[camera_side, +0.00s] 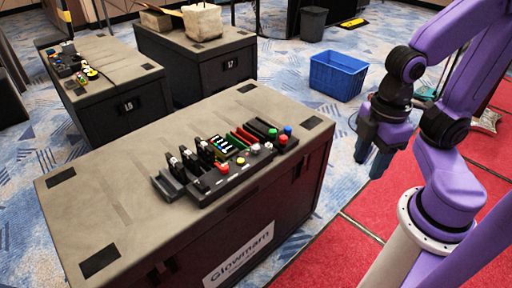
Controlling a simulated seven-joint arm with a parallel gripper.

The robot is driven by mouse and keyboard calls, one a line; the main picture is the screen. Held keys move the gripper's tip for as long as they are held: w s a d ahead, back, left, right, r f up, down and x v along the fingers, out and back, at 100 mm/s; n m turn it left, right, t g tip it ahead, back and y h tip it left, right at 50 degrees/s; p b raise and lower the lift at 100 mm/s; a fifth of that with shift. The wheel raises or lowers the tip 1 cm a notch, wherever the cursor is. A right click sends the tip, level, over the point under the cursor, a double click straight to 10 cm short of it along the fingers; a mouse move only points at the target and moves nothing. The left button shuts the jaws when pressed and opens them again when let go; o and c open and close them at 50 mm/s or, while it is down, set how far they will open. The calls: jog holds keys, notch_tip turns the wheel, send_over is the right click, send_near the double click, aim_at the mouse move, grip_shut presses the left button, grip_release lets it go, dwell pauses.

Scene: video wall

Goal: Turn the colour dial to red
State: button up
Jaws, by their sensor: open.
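A dark control panel (232,178) lies on top of the near cabinet (110,190). It carries levers and small coloured knobs or buttons. A red one (222,167) is near its front, and a green one (272,133), another red one (283,140) and a blue one (288,130) are at its right end. I cannot tell which part is the colour dial or where it points. My gripper (370,162) is open and empty, pointing down, to the right of the cabinet and apart from the panel.
A blue crate (338,76) and a dark bin (313,24) stand on the floor behind. Two more cabinets stand at the back left, one with coloured items (82,68) and one with a pale block (202,22). The near cabinet's top is mostly bare left of the panel.

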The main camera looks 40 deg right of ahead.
jog(key=w+a+m, duration=0.4)
jog(key=w+m, duration=0.2)
jog(key=w, duration=0.3)
jog(key=m, duration=2.1)
send_over(256, 148)
notch_tip(256, 148, down, 11)
notch_tip(256, 148, down, 16)
jog(key=shift+w+f, duration=0.1)
jog(key=shift+w, duration=0.05)
jog(key=c, duration=1)
